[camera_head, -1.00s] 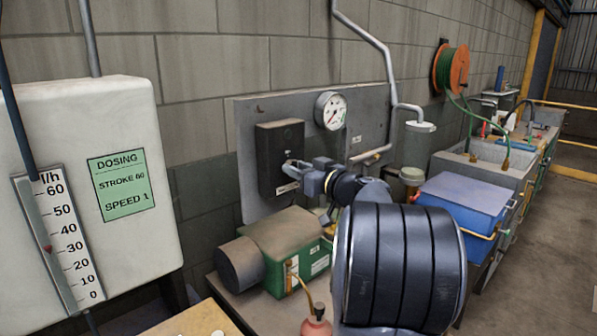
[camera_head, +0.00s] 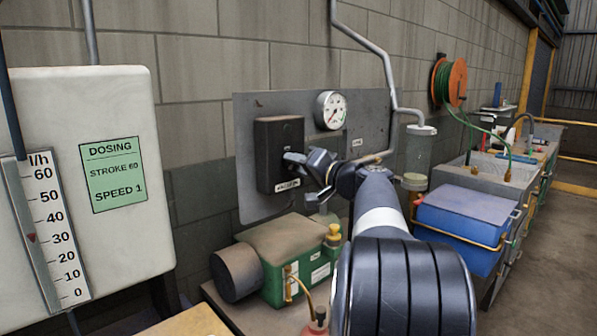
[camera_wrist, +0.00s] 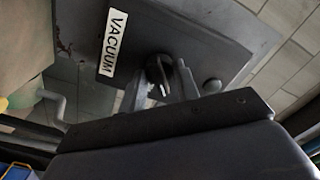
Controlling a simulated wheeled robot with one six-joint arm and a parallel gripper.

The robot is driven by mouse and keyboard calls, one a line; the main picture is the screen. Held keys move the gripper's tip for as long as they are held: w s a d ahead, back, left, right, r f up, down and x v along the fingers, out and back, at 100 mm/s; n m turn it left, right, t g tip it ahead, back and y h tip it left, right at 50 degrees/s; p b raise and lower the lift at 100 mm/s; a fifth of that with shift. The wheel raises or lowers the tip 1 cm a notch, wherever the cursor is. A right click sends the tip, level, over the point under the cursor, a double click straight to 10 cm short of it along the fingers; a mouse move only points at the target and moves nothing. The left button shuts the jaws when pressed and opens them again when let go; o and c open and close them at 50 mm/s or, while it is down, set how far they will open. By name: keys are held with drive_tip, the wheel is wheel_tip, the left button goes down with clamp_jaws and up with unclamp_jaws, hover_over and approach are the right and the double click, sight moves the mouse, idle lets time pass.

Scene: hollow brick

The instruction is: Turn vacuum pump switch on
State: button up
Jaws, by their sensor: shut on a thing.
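The vacuum switch box (camera_head: 279,150) is a dark box on a grey panel on the wall, with a "VACUUM" label (camera_head: 287,185) at its lower edge. In the wrist view the label (camera_wrist: 113,43) is beside a dark round switch knob (camera_wrist: 158,70) with a light mark on it. My gripper (camera_head: 290,158) is at the front of the box. In the wrist view my gripper (camera_wrist: 160,86) has its two fingers on either side of the knob, shut on it. The fingers partly hide the knob in the head view.
A pressure gauge (camera_head: 331,110) and a pipe (camera_head: 392,90) are right of the box. A green pump (camera_head: 284,255) stands below it. A blue box (camera_head: 465,213) is at the right, and a white dosing tank (camera_head: 130,240) at the left. The floor at far right is clear.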

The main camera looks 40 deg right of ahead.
drive_tip(key=shift+f+m, duration=0.1)
drive_tip(key=shift+m, duration=3.8)
drive_tip(key=o, duration=1)
drive_tip(key=shift+c, duration=0.2)
drive_tip(key=s+d+b, duration=0.1)
drive_tip(key=s, duration=0.9)
drive_tip(key=shift+s+d+b, duration=0.3)
drive_tip(key=shift+s, duration=0.05)
